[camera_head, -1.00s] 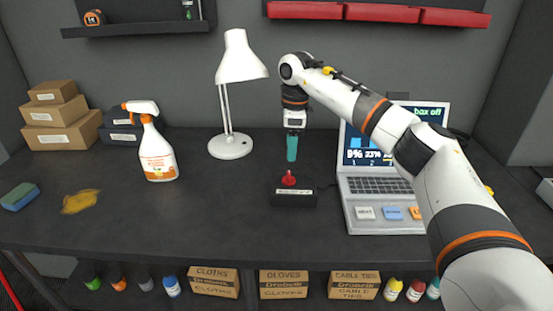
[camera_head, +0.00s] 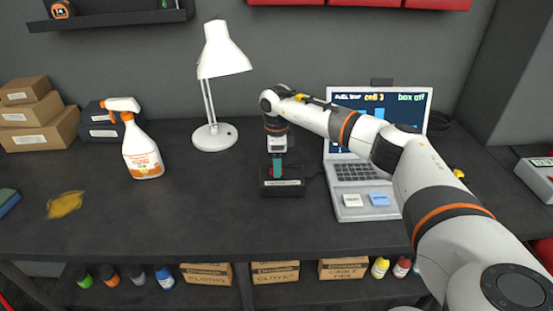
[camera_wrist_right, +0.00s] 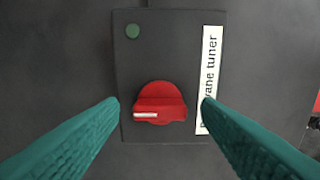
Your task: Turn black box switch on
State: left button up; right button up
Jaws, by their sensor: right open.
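In the right wrist view the black box (camera_wrist_right: 150,60) carries a red rotary switch (camera_wrist_right: 160,103) with a white mark pointing left, a dull green round lamp (camera_wrist_right: 133,31) and a label reading "vane tuner". My right gripper (camera_head: 277,172) points down over the box. Its teal fingers (camera_wrist_right: 162,105) are open, one on each side of the red switch and apart from it. In the head view the gripper hides the switch. My left gripper is not in view.
The laptop (camera_head: 365,172) stands right of the box, its screen reading "box off". A white lamp (camera_head: 214,137) and a spray bottle (camera_head: 142,152) stand to the left. A yellow stain (camera_head: 65,204) marks the table. The table front is clear.

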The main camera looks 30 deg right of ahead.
jog(key=shift+f, duration=0.2)
jog(key=c, duration=1)
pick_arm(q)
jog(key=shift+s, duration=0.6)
